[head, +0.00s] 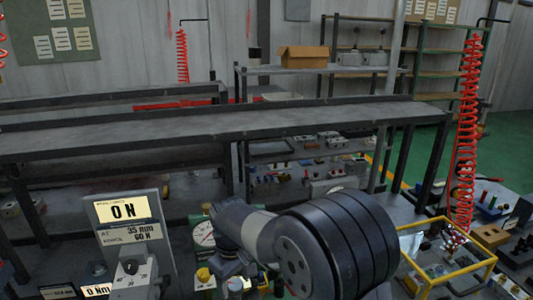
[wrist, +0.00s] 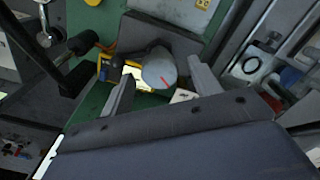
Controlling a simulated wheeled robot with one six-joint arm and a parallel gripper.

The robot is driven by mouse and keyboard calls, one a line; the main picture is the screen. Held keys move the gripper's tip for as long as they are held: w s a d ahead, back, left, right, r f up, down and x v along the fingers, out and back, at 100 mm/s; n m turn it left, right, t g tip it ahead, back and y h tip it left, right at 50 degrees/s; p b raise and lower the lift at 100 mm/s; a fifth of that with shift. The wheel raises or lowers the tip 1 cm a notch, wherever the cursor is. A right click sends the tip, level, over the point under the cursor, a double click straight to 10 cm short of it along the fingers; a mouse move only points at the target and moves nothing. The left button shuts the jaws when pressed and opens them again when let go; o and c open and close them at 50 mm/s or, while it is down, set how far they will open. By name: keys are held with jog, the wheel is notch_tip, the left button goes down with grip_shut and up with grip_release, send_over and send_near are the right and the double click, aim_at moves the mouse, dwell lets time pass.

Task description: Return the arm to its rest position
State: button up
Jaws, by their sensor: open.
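My gripper (wrist: 160,72) shows in the wrist view with its two grey fingers apart. A round grey part with a red line (wrist: 160,70) appears between the fingers. I see no finger touching it, and I cannot tell how far beyond the fingertips it lies. In the head view my arm (head: 310,250) is folded low in front of the bench, with its dark ribbed joint towards the camera. The gripper's fingers cannot be made out in that view.
A yellow-framed tray (head: 445,262) is at the right. A long grey shelf (head: 220,128) crosses behind. Red coiled hoses (head: 466,140) hang at the right.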

jog(key=m, duration=0.6)
jog(key=shift+m, duration=0.3)
jog(key=m, duration=0.6)
jog(key=shift+b, duration=0.3)
jog(key=shift+d, duration=0.1)
